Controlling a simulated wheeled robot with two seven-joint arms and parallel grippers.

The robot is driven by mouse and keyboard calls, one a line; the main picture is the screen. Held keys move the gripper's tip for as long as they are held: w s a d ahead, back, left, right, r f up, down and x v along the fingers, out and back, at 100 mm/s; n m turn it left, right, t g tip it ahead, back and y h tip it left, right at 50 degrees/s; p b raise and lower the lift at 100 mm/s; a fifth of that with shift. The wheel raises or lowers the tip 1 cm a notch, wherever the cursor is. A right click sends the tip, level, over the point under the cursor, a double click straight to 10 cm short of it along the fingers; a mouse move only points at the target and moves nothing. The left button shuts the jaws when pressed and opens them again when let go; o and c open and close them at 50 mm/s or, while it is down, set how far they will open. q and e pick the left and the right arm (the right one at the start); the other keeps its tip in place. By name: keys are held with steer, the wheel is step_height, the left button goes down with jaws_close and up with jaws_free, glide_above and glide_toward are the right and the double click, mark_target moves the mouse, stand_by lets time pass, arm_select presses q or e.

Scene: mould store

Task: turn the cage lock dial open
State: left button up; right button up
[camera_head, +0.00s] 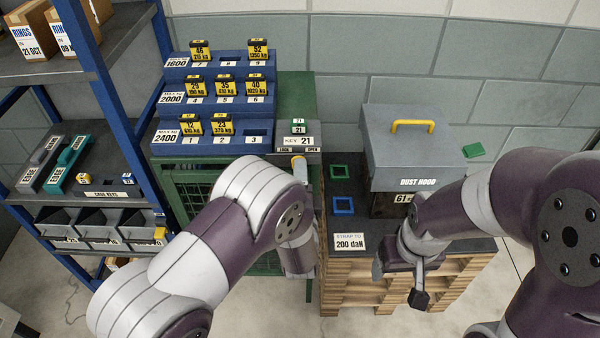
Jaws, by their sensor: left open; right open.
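The cage lock dial (298,160) shows a yellow mark between the LOCK and OPEN labels on the grey lock plate (310,140). Its setting is hard to read. A green-topped key marked 21 (298,127) stands in the plate above it. The plate sits at the upper right of the green mesh cage (186,196). My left gripper (298,264) is open, low in front of the cage and below the dial. My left arm hides much of it, and its fingers are hard to make out. My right gripper (399,283) is open and empty before the pallet.
The blue stepped rack (167,97) of numbered yellow-black weights stands on the cage. At right, the grey dust hood (400,155) sits on the pallet (360,290), with green (339,172) and blue (343,206) square frames beside it. A blue shelf unit (95,50) stands at left.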

arm_select(q)
steer(key=s, duration=1.1)
steer(key=shift+b, duration=0.4)
